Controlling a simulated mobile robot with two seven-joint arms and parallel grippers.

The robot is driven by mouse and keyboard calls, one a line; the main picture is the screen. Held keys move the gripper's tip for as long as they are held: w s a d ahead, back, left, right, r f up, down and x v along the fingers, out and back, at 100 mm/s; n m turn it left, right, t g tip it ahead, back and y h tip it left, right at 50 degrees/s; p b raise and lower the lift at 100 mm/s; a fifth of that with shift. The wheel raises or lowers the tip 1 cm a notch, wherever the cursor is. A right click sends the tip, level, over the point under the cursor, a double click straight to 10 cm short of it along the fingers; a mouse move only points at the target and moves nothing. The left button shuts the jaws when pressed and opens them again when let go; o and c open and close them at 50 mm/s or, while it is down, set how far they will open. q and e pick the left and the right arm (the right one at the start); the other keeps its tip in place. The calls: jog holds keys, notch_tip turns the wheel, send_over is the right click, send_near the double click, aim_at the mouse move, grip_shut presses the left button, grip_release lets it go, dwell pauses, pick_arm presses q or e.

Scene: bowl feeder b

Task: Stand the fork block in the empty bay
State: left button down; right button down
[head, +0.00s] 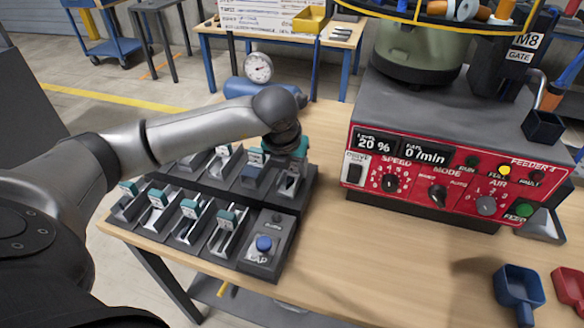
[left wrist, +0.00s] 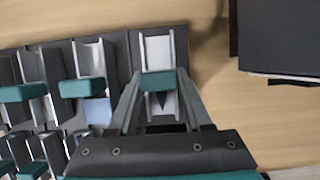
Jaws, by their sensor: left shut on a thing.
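The dark rack (head: 206,187) on the wooden bench has two rows of bays with several grey blocks with teal bars. My left gripper (head: 289,172) points down over the right end of the back row. In the left wrist view, the fingers of my left gripper (left wrist: 160,112) are shut on the fork block (left wrist: 158,50), a grey channel shape with a teal bar across it. It is at the end bay of its row. Whether its foot rests in the bay or is still above it, I cannot tell. No bay clearly shows as empty. My right gripper is out of view.
A blue-button module (head: 264,246) fills the front right end of the rack. The red-fronted feeder (head: 450,180) stands right of the rack, with bare bench between. A blue scoop (head: 519,287) and a red scoop (head: 570,288) lie at the lower right. A dial gauge (head: 258,67) stands behind my arm.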

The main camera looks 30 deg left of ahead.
aim_at(292, 164)
pick_arm(q)
jog(key=shift+c, duration=1.7)
grip_release()
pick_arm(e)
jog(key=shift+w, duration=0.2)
pick_arm(q)
jog(key=shift+r, duration=0.25)
jog(key=p+v, duration=0.1)
jog(key=v, duration=0.5)
jog(key=shift+s+r+p, duration=0.1)
jog(key=shift+r+p, duration=0.15)
jog(key=shift+p, duration=0.15)
jog(key=v, duration=0.5)
jog(key=shift+s+d+p, duration=0.1)
jog(key=shift+s+p, duration=0.05)
jog(key=shift+p, duration=0.25)
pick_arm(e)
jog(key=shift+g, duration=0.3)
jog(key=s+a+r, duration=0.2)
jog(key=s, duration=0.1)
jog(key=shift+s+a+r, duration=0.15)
